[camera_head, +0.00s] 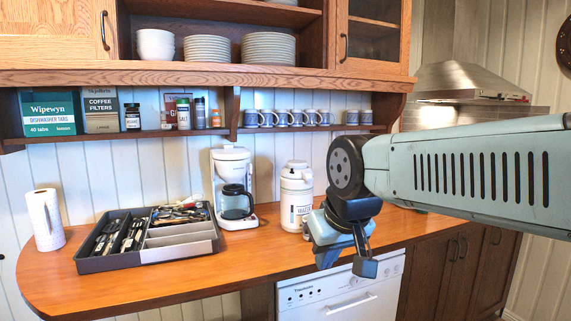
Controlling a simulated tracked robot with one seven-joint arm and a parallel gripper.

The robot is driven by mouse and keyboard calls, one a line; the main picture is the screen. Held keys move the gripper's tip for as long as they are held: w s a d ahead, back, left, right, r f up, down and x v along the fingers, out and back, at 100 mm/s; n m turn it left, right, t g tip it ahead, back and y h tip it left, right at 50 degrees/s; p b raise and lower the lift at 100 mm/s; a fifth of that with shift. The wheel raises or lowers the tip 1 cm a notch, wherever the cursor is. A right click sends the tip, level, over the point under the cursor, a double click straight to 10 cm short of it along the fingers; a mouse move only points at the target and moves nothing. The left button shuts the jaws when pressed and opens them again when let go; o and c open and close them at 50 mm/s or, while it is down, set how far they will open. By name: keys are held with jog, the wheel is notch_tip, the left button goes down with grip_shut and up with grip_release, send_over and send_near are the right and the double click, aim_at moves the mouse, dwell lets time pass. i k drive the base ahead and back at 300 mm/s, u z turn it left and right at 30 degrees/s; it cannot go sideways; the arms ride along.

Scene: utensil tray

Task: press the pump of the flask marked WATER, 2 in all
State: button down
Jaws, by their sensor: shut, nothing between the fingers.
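A white pump flask (297,192) stands upright on the wooden counter, right of the coffee maker. Its dark label is small and partly covered by my gripper, so I cannot read all of it; it seems to say WATER. The pump top shows at the flask's upper end, and nothing touches it. My gripper (364,266) is shut and empty. It points down, in front and to the right of the flask, lower in the picture than the pump top.
A white coffee maker (231,165) with a glass jug stands left of the flask. A dark utensil tray (110,262) lies further left, beside a paper roll (46,220). A shelf (190,131) with mugs and jars runs above. A white dishwasher (340,297) sits below the counter.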

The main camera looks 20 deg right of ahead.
aim_at(294, 164)
jog(key=u, duration=0.05)
jog(key=i, duration=1)
jog(key=z, duration=0.05)
